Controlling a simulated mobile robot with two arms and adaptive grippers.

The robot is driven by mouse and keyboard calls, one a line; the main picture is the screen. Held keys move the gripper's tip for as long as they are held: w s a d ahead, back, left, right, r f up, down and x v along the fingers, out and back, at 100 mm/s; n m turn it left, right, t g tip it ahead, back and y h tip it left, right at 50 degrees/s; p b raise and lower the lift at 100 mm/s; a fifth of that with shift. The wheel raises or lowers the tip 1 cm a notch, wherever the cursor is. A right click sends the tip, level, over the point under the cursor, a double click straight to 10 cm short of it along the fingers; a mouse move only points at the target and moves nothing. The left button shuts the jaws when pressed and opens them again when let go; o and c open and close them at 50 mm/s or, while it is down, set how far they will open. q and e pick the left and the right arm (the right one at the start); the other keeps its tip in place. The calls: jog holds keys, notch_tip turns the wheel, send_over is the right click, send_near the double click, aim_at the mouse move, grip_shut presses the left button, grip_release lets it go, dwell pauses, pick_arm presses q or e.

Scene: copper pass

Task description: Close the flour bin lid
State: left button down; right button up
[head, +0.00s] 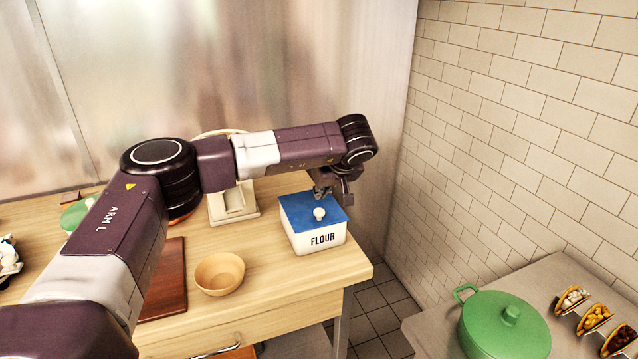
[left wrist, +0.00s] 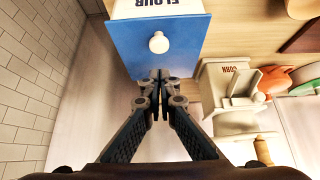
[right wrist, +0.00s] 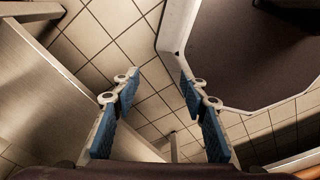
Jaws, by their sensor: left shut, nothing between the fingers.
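The white flour bin (head: 318,240), marked FLOUR, stands at the right end of the wooden counter. Its blue lid (head: 297,211) with a white knob (head: 319,213) lies over the top of the bin, with no clear gap along the front. In the left wrist view the lid (left wrist: 185,35) fills the upper middle, with its knob (left wrist: 159,42) facing me. My left gripper (left wrist: 160,74) is shut and empty at the lid's back edge; I cannot tell if it touches. In the head view the left gripper (head: 322,190) hangs just behind the lid. My right gripper (right wrist: 158,78) is open and empty, above the tiled floor.
A wooden bowl (head: 219,273) and a dark red board (head: 165,280) lie on the counter left of the bin. A cream appliance (head: 232,204) stands behind. A green pot (head: 505,325) and taco holders (head: 594,318) sit on the right counter. A tiled wall (head: 520,110) closes the right side.

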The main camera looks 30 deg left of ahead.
aim_at(322, 215)
pick_arm(q)
jog(key=f+b, duration=0.1)
jog(key=d+f+b, duration=0.1)
jog(key=f, duration=0.1)
jog(key=s+f+b, duration=0.1)
jog(key=f, duration=0.1)
jog(key=shift+s+d, duration=0.1)
jog(key=shift+d, duration=0.15)
jog(key=shift+s+d+f+t+y+b, duration=0.2)
jog(key=shift+f+t+y+b, duration=0.1)
jog(key=shift+f+b, duration=0.4)
jog(key=shift+s+d+f+t+y+b, duration=0.15)
jog(key=shift+s+t+y+b, duration=0.15)
jog(key=shift+b, duration=0.2)
jog(key=shift+w+f, duration=0.15)
jog(key=shift+r, duration=0.2)
